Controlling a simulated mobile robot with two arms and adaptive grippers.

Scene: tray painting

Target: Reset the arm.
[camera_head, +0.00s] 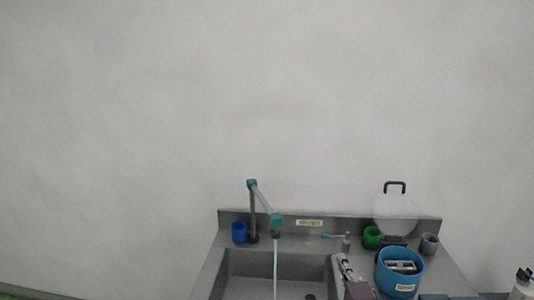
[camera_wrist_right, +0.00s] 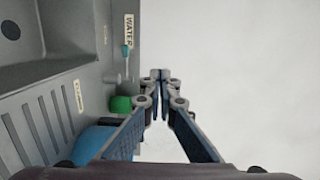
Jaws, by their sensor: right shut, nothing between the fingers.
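My right gripper (camera_head: 524,274) shows only in small part at the lower right edge of the head view, right of the counter. In the right wrist view its two fingers (camera_wrist_right: 160,92) are closed together at the tips with nothing between them. The fingers are apart from the counter objects, with pale wall behind them. My left gripper is in neither view.
A counter with a sink (camera_head: 240,262) stands against the wall, water running from its tap (camera_head: 276,220). A blue bucket (camera_head: 399,284), a green cup (camera_head: 371,237), a grey cup (camera_head: 429,243) and a blue cup (camera_head: 239,232) stand there. The wall above is bare.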

